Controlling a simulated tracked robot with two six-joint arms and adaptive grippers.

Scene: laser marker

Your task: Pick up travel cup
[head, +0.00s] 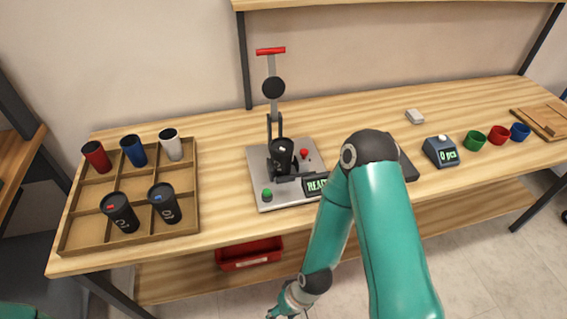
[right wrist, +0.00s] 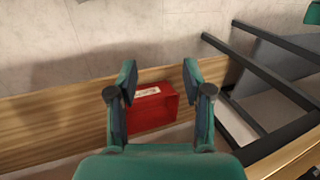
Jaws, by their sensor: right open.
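A wooden divided tray (head: 70,240) on the left of the bench holds several cups. A red cup (head: 96,156), a blue cup (head: 134,151) and a white cup (head: 171,145) stand in its back row. Two black cups stand in front, one with a red mark (head: 120,213) and one with a blue mark (head: 165,203). Another black cup (head: 282,155) sits in the marking machine (head: 262,190). My right gripper (right wrist: 160,80) is open and empty, low in front of the bench; the head view cuts it off at the bottom edge. My left gripper is not in view.
A red bin (head: 248,253) sits on the lower shelf; it also shows beyond my fingers in the right wrist view (right wrist: 152,110). A counter box (head: 440,151), green (head: 475,141), red (head: 499,134) and blue (head: 520,131) rings stand to the right. My right arm hides part of the bench.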

